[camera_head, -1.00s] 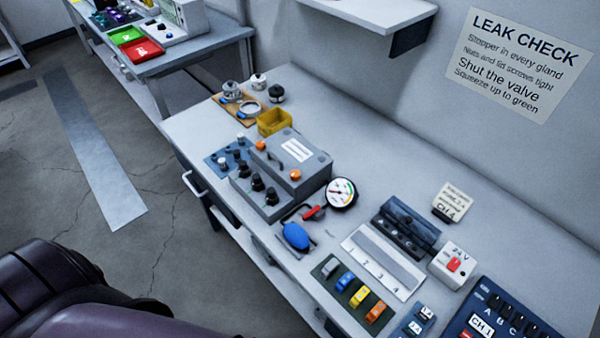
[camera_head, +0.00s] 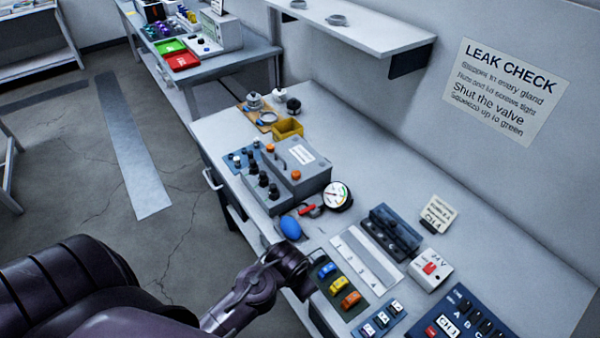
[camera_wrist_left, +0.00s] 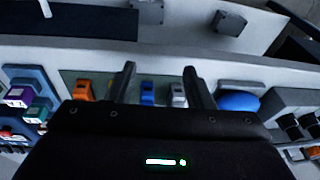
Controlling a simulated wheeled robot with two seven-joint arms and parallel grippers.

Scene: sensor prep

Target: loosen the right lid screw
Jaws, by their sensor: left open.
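A grey lidded box (camera_head: 300,155) stands on the workbench in the head view. It has two orange lid screws: one at the far left (camera_head: 270,147) and one at the near right corner (camera_head: 296,174). Black glands (camera_head: 262,179) line its front. My left arm reaches over the bench's front edge; its gripper (camera_wrist_left: 160,75) is open and empty in the left wrist view, over the row of coloured blocks. The gripper is apart from the box, toward the lower right of it in the head view. My right gripper is not in view.
A blue squeeze bulb (camera_head: 290,228) and a round gauge (camera_head: 337,195) lie between my gripper and the box. Coloured blocks (camera_head: 338,285), a numbered white strip (camera_head: 365,258) and a 24 V switch box (camera_head: 431,268) are nearby.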

